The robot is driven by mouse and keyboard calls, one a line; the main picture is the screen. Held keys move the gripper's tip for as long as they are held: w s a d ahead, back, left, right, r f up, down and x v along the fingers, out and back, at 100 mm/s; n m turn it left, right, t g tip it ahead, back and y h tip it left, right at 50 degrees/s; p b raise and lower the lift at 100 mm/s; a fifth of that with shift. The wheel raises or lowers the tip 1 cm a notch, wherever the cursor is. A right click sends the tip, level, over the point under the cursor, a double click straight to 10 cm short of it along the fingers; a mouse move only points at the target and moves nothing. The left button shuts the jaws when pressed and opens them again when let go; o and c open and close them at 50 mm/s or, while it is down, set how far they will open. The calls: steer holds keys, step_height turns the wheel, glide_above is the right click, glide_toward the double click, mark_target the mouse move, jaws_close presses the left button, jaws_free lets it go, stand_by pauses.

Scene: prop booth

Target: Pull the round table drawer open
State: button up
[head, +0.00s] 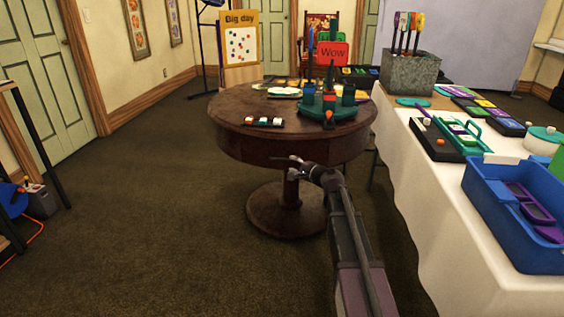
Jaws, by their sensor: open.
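The round table (228,112) is dark reddish-brown wood on a single pedestal, in the middle of the head view. Its curved apron (250,149) faces me below the top. I cannot make out the drawer's outline or a handle; my gripper covers part of the apron's lower edge. My gripper (287,168) is open and empty in front of the table, at the height of the apron's lower edge. Whether it touches the table I cannot tell.
A white-clothed table (425,180) with a blue crate (500,200) is close on the right. Carpet (170,220) at left is clear.

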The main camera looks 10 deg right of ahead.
mark_target(282, 159)
steer(key=shift+b+x, duration=0.45)
steer(key=shift+x, duration=3.15)
jaws_close()
